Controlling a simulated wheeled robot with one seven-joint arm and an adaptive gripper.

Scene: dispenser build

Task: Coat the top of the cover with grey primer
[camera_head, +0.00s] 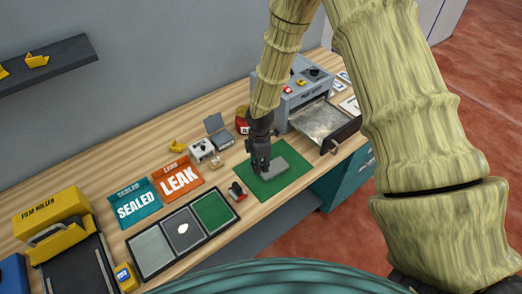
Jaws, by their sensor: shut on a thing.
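The grey cover (276,167), a flat slab, is on the green mat (290,186) near the middle of the workbench. My gripper (261,170) points down at the left end of this slab. Its dark fingers are shut, with the slab's end at their tips; no other held thing shows. The exact contact is small and partly hidden by the fingers. A black-framed tray (155,227) at the front holds a light grey panel, a darker grey panel with a pale blob, and a green panel. I cannot tell which thing is the grey primer.
A grey machine with an open drawer (322,122) is right; a yellow film roller (52,222) is left.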

